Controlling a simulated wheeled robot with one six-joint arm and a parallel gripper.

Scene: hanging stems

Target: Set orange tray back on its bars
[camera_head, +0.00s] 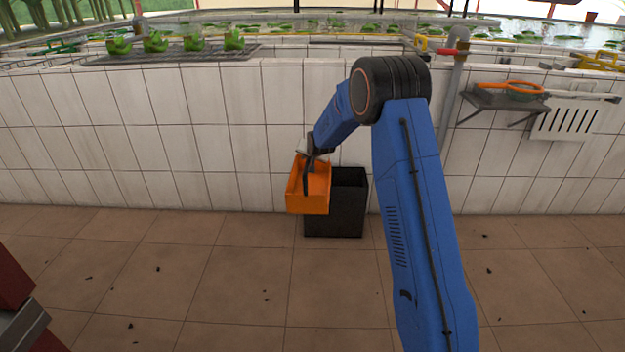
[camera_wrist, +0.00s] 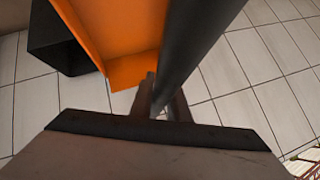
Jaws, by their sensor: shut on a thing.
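The orange tray (camera_head: 309,203) hangs tilted from my gripper (camera_head: 313,166) in the head view, beside and partly in front of a black bin by the tiled wall. My gripper is shut on the tray. In the wrist view the orange tray (camera_wrist: 123,40) fills the upper middle, and my gripper (camera_wrist: 160,98) shows with its fingers close together at a dark bar. Where exactly the fingers touch the tray is hard to tell. The bars (camera_head: 170,53) that show in the head view are a dark rack on top of the wall, with several green plants on it.
The black bin (camera_head: 348,203) stands on the floor against the wall; it also shows in the wrist view (camera_wrist: 62,45). A wall shelf (camera_head: 500,101) with an orange-rimmed net sticks out at the right, beside a grey pipe (camera_head: 452,90).

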